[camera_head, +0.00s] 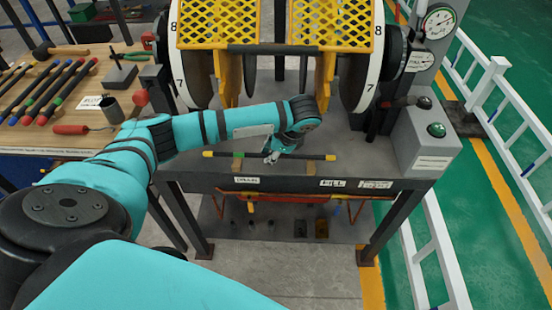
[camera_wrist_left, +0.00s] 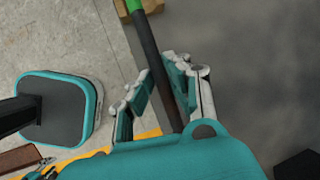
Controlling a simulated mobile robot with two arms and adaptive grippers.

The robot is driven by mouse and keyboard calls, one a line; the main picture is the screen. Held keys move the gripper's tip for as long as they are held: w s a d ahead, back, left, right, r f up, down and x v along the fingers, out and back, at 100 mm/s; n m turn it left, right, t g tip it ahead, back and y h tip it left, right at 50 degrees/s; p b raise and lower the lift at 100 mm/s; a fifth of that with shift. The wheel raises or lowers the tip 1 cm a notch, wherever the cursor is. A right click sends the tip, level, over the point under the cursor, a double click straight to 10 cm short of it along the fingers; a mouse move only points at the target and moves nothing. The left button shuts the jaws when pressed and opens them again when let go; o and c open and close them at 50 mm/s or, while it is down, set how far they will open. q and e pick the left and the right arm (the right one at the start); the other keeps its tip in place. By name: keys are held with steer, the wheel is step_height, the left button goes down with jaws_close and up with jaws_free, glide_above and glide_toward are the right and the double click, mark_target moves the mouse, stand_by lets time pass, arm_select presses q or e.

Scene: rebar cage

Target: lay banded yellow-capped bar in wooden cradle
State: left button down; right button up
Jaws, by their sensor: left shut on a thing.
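The dark bar (camera_head: 312,156) with yellow caps at both ends and a green band near its left end lies crosswise over the front of the grey bench. In the left wrist view the bar (camera_wrist_left: 152,55) runs between the fingers of my left gripper (camera_wrist_left: 158,92), which is shut on it near its middle. The left gripper (camera_head: 271,156) also shows in the head view, under my wrist. A wooden cradle block (camera_head: 238,165) is under the bar near its green band. I cannot tell whether the bar touches it. My right gripper is not in view.
A machine with yellow mesh guards (camera_head: 330,22) and numbered white discs stands behind the bar. A grey control box (camera_head: 425,145) is at the right. A wooden table (camera_head: 70,140) with several bars and tools is at the left. Bare bench top lies right of the bar.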

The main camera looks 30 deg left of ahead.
mark_target(276, 167)
arm_select(q)
steer(key=shift+w+d+f, duration=0.1)
steer(key=shift+w+d, duration=0.1)
steer(key=shift+w, duration=0.25)
steer(key=shift+w+d+f, duration=0.1)
steer(key=shift+w+d, duration=0.1)
steer(key=shift+w, duration=0.25)
steer(key=shift+f, duration=1.6)
steer(key=shift+s, duration=0.1)
steer(key=c, duration=1.3)
jaws_free()
steer(key=shift+f, duration=0.1)
steer(key=v, duration=1.2)
steer(key=shift+p, duration=0.35)
